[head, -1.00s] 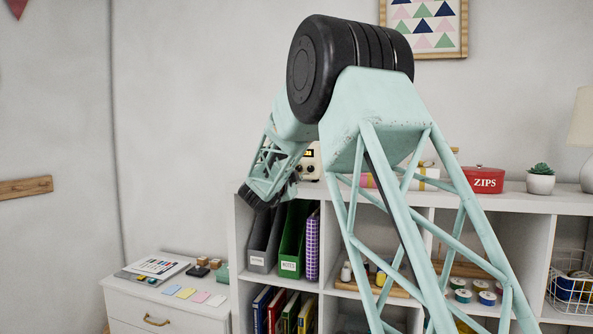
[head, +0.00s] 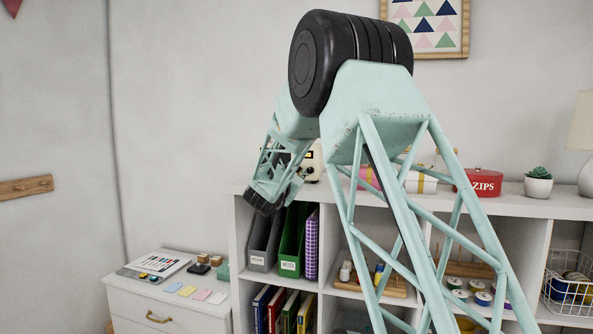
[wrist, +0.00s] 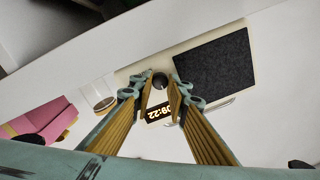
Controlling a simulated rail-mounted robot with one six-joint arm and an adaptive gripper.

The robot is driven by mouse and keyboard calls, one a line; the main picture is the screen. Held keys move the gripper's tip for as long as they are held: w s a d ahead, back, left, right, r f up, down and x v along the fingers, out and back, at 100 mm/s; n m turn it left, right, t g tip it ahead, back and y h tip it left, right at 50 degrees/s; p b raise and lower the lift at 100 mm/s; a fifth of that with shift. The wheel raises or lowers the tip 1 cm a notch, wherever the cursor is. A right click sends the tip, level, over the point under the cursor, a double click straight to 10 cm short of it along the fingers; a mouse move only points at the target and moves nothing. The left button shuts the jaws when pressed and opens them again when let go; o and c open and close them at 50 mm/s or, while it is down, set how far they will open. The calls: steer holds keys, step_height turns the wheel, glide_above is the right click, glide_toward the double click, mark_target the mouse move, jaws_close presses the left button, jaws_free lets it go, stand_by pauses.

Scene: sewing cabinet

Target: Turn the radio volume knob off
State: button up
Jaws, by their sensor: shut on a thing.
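The radio is cream with a dark square speaker panel (wrist: 213,61) and a lit display (wrist: 160,112) in the wrist view. In the head view the radio (head: 311,163) stands on top of the white shelf unit, partly hidden behind my arm. The dark round volume knob (wrist: 160,80) is on its front, between the fingertips of my gripper (wrist: 160,88) in the wrist view. The fingers are shut on the knob from both sides. In the head view my arm hides the knob and the fingers.
The white shelf unit (head: 560,204) holds file boxes and books below. On its top are a red ZIPS tin (head: 478,183) and a potted plant (head: 538,182), right of my arm. A low white cabinet (head: 190,319) with papers stands at left. A pink thing (wrist: 50,118) lies near the radio.

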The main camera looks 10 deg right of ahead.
steer(key=shift+o, duration=0.2)
stand_by(0.3)
steer(key=o, duration=0.6)
steer(key=shift+c, duration=0.2)
steer(key=shift+m+b, duration=0.3)
steer(key=shift+b, duration=0.05)
